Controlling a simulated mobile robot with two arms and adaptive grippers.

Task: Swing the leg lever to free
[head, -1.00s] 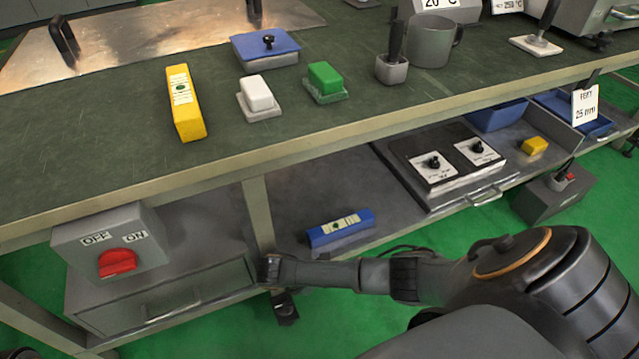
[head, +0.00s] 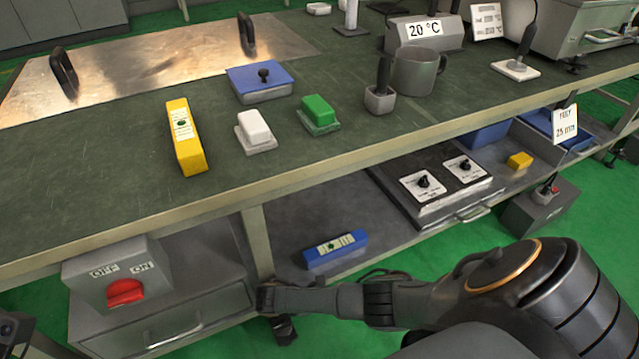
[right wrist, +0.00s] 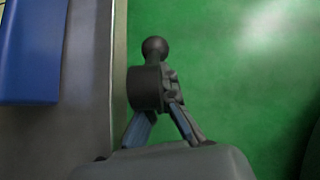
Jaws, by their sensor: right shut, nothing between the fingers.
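The leg lever shows in the right wrist view as a black ball knob (right wrist: 154,49) on a dark round body (right wrist: 147,88), beside the grey shelf edge. My right gripper (right wrist: 163,106) is shut and empty, with its fingers converging at that round body. I cannot tell whether they touch it. In the head view my right gripper (head: 283,328) points down below the bench front, near the table leg (head: 257,245). The lever cannot be made out there.
A grey box with a red OFF/ON switch (head: 125,292) stands left of the leg. A blue block (head: 336,249) lies on the lower shelf, right of the leg. The bench top (head: 80,180) holds several blocks, a mug and a lidded box. Green floor is open in front.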

